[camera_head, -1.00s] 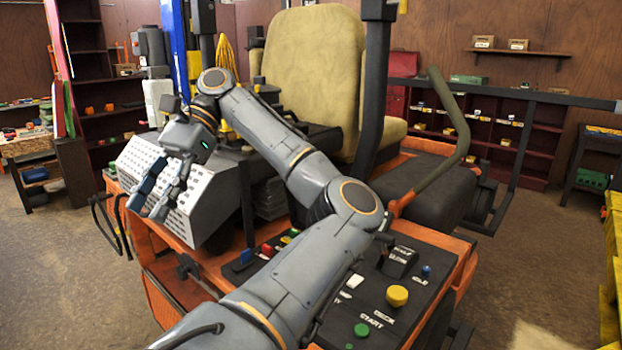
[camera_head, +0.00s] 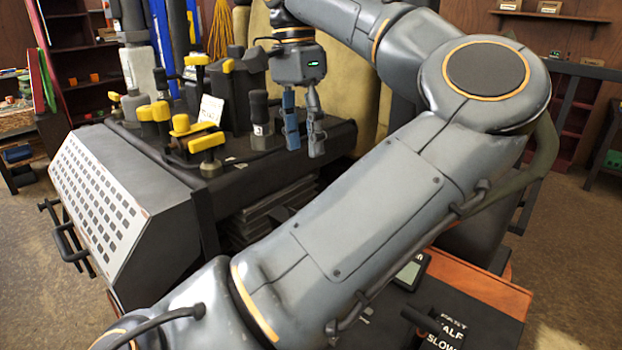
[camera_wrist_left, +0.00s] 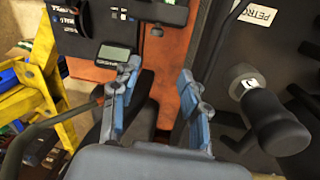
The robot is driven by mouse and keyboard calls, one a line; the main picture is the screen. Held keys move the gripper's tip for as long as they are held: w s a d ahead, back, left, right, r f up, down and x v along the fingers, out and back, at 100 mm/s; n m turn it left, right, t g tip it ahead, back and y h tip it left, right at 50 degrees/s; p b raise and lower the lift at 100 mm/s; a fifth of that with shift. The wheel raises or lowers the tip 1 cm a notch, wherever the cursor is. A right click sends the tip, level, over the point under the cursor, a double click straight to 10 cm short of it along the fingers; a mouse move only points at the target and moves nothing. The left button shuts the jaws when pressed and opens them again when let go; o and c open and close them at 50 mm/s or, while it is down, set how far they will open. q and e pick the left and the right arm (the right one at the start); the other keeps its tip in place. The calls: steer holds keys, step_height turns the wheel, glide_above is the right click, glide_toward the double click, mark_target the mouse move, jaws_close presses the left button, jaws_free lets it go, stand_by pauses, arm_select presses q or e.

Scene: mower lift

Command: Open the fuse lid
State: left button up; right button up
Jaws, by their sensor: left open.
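I cannot make out a fuse lid with certainty in either view. My left gripper (camera_head: 303,145) is open and empty, with its blue fingers pointing down over the right end of the black lever console (camera_head: 255,180). In the left wrist view the gripper (camera_wrist_left: 160,72) shows its two fingers apart with nothing between them. A black-handled lever (camera_head: 261,115) with a white mark stands just left of the fingers in the head view, apart from them. It also shows at the right of the wrist view (camera_wrist_left: 275,118). My right gripper is not in view.
Several yellow-handled levers (camera_head: 200,138) stand on the console's left part. The perforated grey cover (camera_head: 95,205) is at left. A small display (camera_head: 411,271) sits on the front panel, partly behind my left arm. The seat is behind the gripper. A yellow frame (camera_wrist_left: 45,105) is at left in the wrist view.

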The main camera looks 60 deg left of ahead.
arm_select(q)
steer(key=d+f, duration=0.1)
steer(key=s+f, duration=0.1)
steer(key=f, duration=0.1)
steer(key=d+f, duration=0.1)
steer(key=f, duration=0.1)
steer(key=shift+s+d+f, duration=0.15)
steer(key=shift+d+f, duration=0.1)
steer(key=shift+d, duration=0.1)
steer(key=f, duration=0.3)
steer(key=shift+w+a+f, duration=0.2)
steer(key=shift+w+f, duration=0.15)
step_height(320, 180, down, 2)
steer(key=shift+s+d+f+p, duration=0.1)
steer(key=shift+d+p, duration=0.05)
steer(key=shift+p, duration=0.25)
steer(key=shift+d+f, duration=0.15)
steer(key=shift+f, duration=0.6)
steer(key=shift+c, duration=0.7)
jaws_close()
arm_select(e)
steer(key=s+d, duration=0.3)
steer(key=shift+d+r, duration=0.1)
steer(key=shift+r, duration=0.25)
